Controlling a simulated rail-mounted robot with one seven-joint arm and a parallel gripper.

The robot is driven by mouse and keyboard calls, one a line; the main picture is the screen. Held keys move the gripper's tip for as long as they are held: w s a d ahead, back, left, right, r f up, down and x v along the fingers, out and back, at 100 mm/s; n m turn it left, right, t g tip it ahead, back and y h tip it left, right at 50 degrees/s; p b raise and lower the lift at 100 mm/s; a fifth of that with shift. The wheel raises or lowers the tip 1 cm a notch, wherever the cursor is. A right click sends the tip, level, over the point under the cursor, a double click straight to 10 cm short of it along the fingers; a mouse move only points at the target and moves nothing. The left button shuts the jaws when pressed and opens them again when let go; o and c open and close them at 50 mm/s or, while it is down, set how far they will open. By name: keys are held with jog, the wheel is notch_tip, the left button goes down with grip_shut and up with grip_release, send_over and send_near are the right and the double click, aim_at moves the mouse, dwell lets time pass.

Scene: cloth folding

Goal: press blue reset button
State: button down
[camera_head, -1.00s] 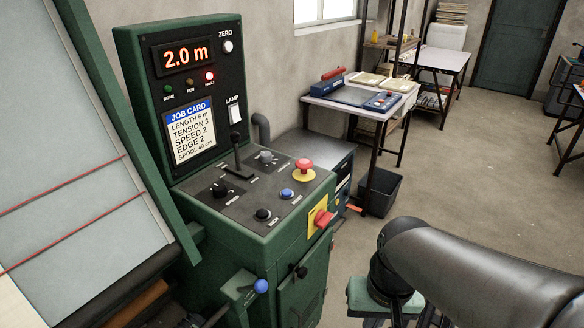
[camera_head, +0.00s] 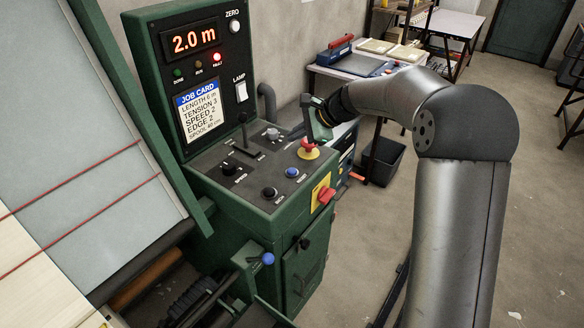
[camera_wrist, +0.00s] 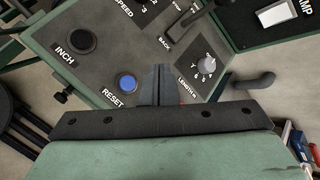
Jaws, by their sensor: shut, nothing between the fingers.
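The blue reset button (camera_head: 292,172) sits on the sloped top of the green control console, beside the red emergency knob (camera_head: 307,146) on its yellow base. In the wrist view the blue button (camera_wrist: 127,83) shows with the label RESET beside it. My gripper (camera_wrist: 166,70) is shut and empty; its fingers appear just right of the blue button in the wrist view. In the head view my gripper (camera_head: 307,128) is over the back right part of the console, near the red knob. I cannot tell its exact height above the panel.
A black INCH button (camera_wrist: 81,40), a LENGTH dial (camera_wrist: 208,64) and a lever (camera_head: 244,130) share the panel. A red switch on a yellow plate (camera_head: 322,193) is on the console's front. The display reads 2.0 m, and a red lamp (camera_head: 217,57) is lit.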

aim_at(296, 171)
jog(key=shift+f, duration=0.15)
notch_tip(296, 171, down, 9)
jog(key=b, duration=0.6)
jog(key=shift+r+b, duration=0.2)
jog(key=shift+b, duration=0.1)
jog(key=shift+f, duration=0.15)
dwell(1.6)
jog(key=shift+f, duration=0.25)
jog(key=shift+f+b, duration=0.5)
jog(key=shift+b, duration=0.1)
dwell(0.4)
jog(key=shift+r, duration=0.15)
dwell(0.3)
jog(key=shift+r+p, duration=0.7)
jog(key=shift+r, duration=0.05)
